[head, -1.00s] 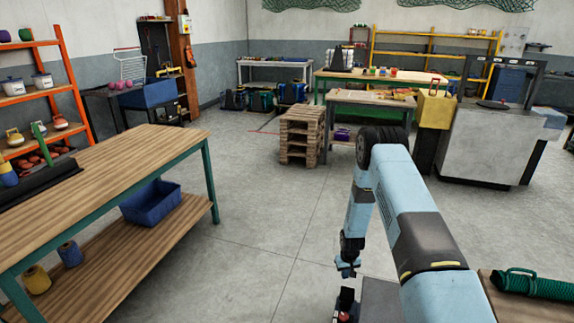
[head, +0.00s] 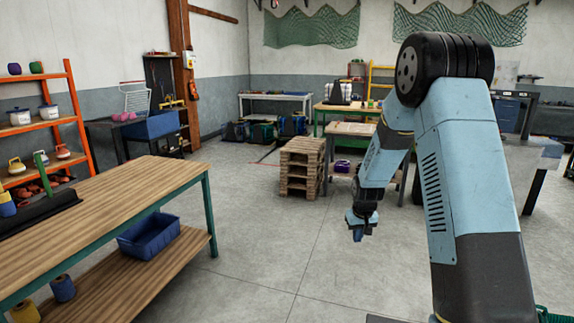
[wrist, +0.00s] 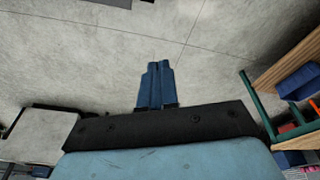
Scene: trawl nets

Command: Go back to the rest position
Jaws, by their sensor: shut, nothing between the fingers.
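My gripper (head: 358,232) hangs at the end of my light blue arm, pointing down over the open grey floor in the head view. In the wrist view my gripper (wrist: 157,64) shows two blue fingers closed together, with nothing between them. The fingers touch no object. My raised elbow and upper arm fill much of the right side of the head view and hide what stands behind them.
A wooden workbench (head: 105,215) with a blue crate (head: 149,236) on its lower shelf stands at left. Stacked pallets (head: 302,168) stand beyond my gripper. An orange shelf (head: 72,125) is at far left. The floor (head: 270,240) between bench and arm is clear.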

